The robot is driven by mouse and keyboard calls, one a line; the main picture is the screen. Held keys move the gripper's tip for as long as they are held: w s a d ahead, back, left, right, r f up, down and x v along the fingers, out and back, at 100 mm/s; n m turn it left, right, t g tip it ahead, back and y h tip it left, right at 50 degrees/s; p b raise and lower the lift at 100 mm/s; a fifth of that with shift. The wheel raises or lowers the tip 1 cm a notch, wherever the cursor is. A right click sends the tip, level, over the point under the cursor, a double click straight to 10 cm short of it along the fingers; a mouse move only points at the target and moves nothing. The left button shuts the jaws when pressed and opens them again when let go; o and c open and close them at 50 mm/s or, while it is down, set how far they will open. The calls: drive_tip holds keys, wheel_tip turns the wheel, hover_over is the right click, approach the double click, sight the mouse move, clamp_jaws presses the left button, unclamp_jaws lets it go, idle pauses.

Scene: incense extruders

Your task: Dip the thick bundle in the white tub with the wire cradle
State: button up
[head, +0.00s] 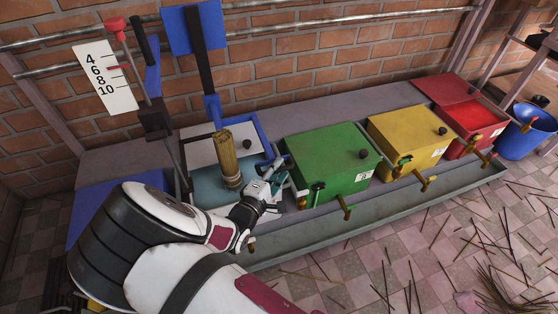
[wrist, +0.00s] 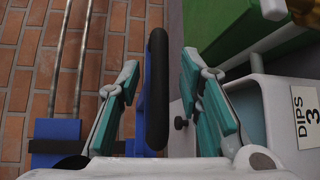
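The thick bundle (head: 226,152) is a tan, tied bunch of sticks. It stands upright over the blue-grey surface inside the white tub, whose pale raised lid (head: 203,153) is behind it. The tub's white wall with a "DIPS 3" card shows in the wrist view (wrist: 262,112). My gripper (head: 276,180) is at the tub's right side, right of the bundle. In the wrist view its teal-padded fingers are apart, with a black bar handle (wrist: 157,92) between them and gaps on both sides. I cannot make out the wire cradle.
Green (head: 328,155), yellow (head: 408,135) and red (head: 472,120) tubs stand in a row to the right. A numbered board (head: 105,78) and a blue-panelled post (head: 197,40) stand at the back left. Loose sticks litter the tiled floor.

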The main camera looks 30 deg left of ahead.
drive_tip(key=shift+w, duration=0.4)
clamp_jaws()
wheel_tip(320, 180, up, 15)
drive_tip(key=p, duration=1)
unclamp_jaws()
